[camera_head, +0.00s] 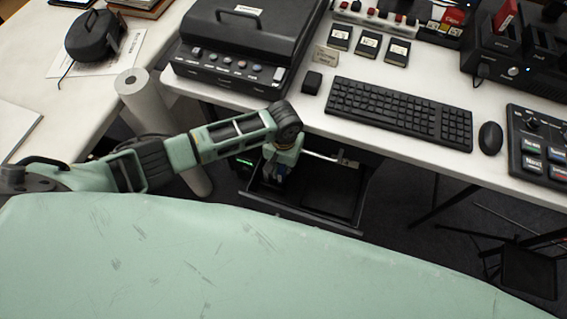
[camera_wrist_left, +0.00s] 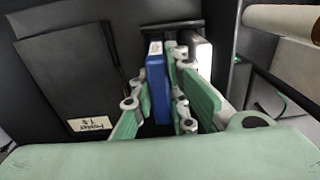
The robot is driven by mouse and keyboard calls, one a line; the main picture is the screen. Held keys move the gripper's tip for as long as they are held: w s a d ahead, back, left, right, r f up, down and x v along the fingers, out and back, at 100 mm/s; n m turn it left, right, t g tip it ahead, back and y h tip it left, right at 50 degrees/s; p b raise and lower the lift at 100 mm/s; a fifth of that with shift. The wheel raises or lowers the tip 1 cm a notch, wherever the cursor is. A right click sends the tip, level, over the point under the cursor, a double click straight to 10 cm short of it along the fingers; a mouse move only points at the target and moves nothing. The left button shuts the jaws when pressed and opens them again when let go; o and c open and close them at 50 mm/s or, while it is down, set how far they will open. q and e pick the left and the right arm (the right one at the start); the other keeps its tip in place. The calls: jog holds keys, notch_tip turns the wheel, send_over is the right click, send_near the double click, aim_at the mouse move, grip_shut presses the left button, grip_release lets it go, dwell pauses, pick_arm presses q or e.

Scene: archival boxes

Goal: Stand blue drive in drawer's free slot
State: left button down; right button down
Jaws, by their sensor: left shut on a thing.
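The open drawer (camera_head: 345,212) sits under the table, its dark tray showing in the head view. My left gripper (camera_head: 272,176) reaches down into the drawer's left part. In the left wrist view, the blue drive (camera_wrist_left: 157,84) stands upright and narrow between the green fingers of my left gripper (camera_wrist_left: 156,72), which is shut on it. A white upright thing (camera_wrist_left: 202,58) stands just right of the fingers, partly hidden by them. The drive's lower end and the slot under it are hidden. My right gripper is not in view.
Dark flat folders (camera_wrist_left: 68,72) with a label lie left of the fingers in the wrist view. The table edge (camera_head: 330,130) runs above the drawer, with a keyboard (camera_head: 398,112) and mouse (camera_head: 490,138) on top. A white paper roll (camera_head: 150,105) stands at left.

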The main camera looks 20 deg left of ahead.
pick_arm(q)
jog(key=shift+f+b, duration=0.45)
jog(key=shift+f, duration=0.35)
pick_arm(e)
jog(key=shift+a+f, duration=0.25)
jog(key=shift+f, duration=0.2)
pick_arm(q)
jog(key=shift+f, duration=0.35)
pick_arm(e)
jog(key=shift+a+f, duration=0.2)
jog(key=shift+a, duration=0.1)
pick_arm(q)
jog(key=c, duration=1.6)
grip_release()
jog(key=shift+c, duration=0.2)
jog(key=shift+r, duration=0.1)
notch_tip(320, 180, up, 7)
jog(key=shift+a+r, duration=0.1)
jog(key=shift+r, duration=0.3)
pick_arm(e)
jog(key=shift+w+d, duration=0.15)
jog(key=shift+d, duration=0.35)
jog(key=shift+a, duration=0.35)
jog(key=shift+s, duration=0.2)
